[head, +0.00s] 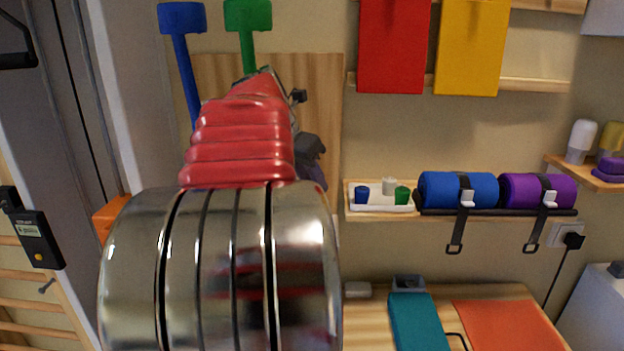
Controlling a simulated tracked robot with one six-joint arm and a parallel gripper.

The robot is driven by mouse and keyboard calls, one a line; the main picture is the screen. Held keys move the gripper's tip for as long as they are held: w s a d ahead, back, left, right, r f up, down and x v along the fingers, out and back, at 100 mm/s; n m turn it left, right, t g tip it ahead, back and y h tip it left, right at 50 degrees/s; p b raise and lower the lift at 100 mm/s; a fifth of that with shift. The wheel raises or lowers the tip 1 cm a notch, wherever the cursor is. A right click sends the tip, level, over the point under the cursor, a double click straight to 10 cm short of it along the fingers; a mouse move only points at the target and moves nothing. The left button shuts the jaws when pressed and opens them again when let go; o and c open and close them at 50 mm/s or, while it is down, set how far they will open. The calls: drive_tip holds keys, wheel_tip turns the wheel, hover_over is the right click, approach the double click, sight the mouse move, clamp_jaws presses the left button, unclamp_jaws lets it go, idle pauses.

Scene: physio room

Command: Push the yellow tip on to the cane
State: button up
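A blue cane (183,50) and a green cane (249,32), each with a wide block at the top, stand upright against a wooden panel at the upper left. My red and metal arm hides their lower parts. A white tray (380,208) on the wall shelf holds a blue tip (362,194), a pale grey tip (389,186) and a green tip (402,195). I see no yellow tip and no yellow cane. My gripper (312,150) shows only as dark parts beyond my arm, in front of the panel's right side. Its fingers and anything in them are hidden.
Blue (440,190) and purple (520,190) strapped rolls lie on the shelf (348,200) right of the tray. Red (392,45) and yellow (470,45) sheets hang above. Below is a wooden bench (500,291) with teal and orange mats.

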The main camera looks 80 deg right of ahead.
drive_tip(key=shift+f, duration=0.75)
idle(0.3)
drive_tip(key=o, duration=1.2)
drive_tip(key=shift+o, duration=0.6)
drive_tip(key=o, duration=0.4)
drive_tip(key=shift+r, duration=0.2)
drive_tip(key=shift+r, duration=3.85)
drive_tip(key=shift+s, duration=0.15)
